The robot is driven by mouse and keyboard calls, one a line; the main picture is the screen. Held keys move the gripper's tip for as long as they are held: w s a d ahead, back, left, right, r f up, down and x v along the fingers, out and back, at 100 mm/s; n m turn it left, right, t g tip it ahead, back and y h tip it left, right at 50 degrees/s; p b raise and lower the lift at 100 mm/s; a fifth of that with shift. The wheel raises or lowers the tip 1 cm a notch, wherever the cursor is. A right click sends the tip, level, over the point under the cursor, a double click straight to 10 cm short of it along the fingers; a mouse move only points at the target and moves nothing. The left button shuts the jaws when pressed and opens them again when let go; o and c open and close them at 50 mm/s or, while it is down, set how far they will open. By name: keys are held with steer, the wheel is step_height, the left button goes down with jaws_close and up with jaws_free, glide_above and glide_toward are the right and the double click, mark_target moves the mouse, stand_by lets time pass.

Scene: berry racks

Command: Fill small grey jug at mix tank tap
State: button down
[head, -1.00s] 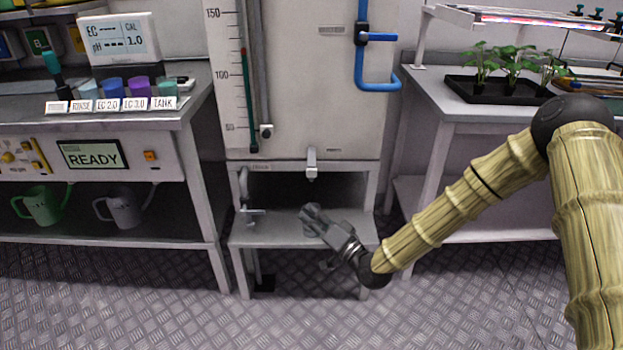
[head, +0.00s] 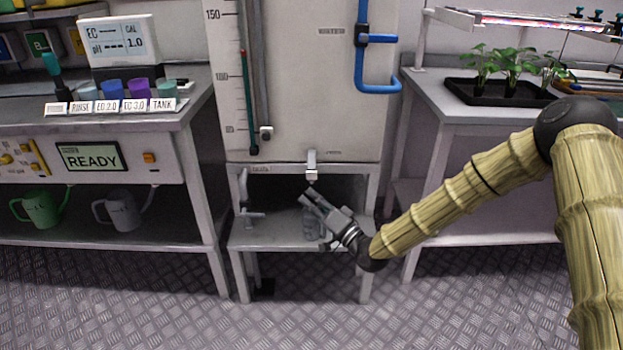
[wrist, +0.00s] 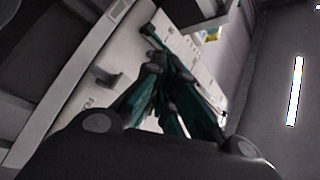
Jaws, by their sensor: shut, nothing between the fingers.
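The mix tank (head: 300,120) stands in the middle, with its pale tap (head: 312,168) on the lower front. A small grey ribbed vessel (head: 311,226), seemingly the small grey jug, stands on the low shelf below the tap, partly hidden by my gripper. My gripper (head: 309,196) is shut and empty, its fingers pointing up and left in front of the vessel, just below the tap. In the wrist view my gripper (wrist: 154,68) shows its dark and teal fingers together, with nothing between them. I cannot tell whether it touches the tap.
Another grey jug (head: 122,211) and a green jug (head: 40,208) stand on the left bench's lower shelf. A smaller fitting (head: 246,212) is at the left of the tank stand. The right bench holds a plant tray (head: 470,95). The floor in front is clear.

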steer(key=shift+w+b, duration=0.6)
steer(key=shift+w, duration=1.95)
steer(key=shift+w, duration=0.15)
steer(key=shift+w, duration=0.3)
steer(key=shift+w, duration=0.55)
stand_by(0.5)
steer(key=shift+s, duration=0.15)
stand_by(0.5)
steer(key=shift+s, duration=0.85)
steer(key=shift+s+p, duration=0.65)
steer(key=shift+s, duration=1.85)
